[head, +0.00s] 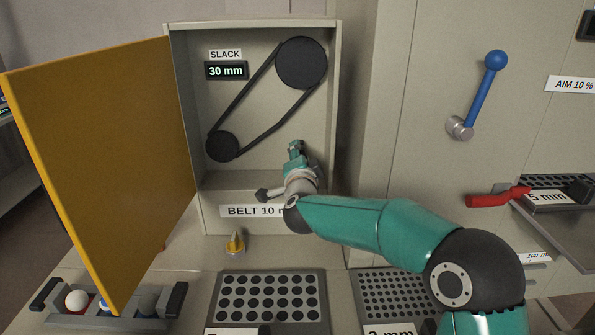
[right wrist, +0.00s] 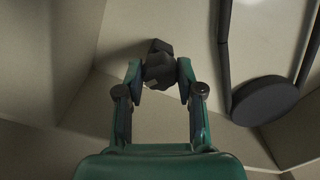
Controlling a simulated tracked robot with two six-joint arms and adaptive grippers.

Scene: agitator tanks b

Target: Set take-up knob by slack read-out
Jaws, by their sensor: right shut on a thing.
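The slack read-out (head: 226,71) shows 30 mm inside the open cabinet. Beside it a dark belt (head: 243,102) runs round a large upper pulley (head: 301,63) and a small lower pulley (head: 222,146). My right gripper (head: 296,150) reaches into the cabinet's lower right part. In the right wrist view its fingers are shut on a dark take-up knob (right wrist: 159,64), with a pulley (right wrist: 264,101) to the right. In the head view the gripper hides the knob. My left gripper is not in view.
An open yellow door (head: 105,165) stands left of the cabinet. A label (head: 246,211) reading "BELT 10" is partly hidden by my arm.

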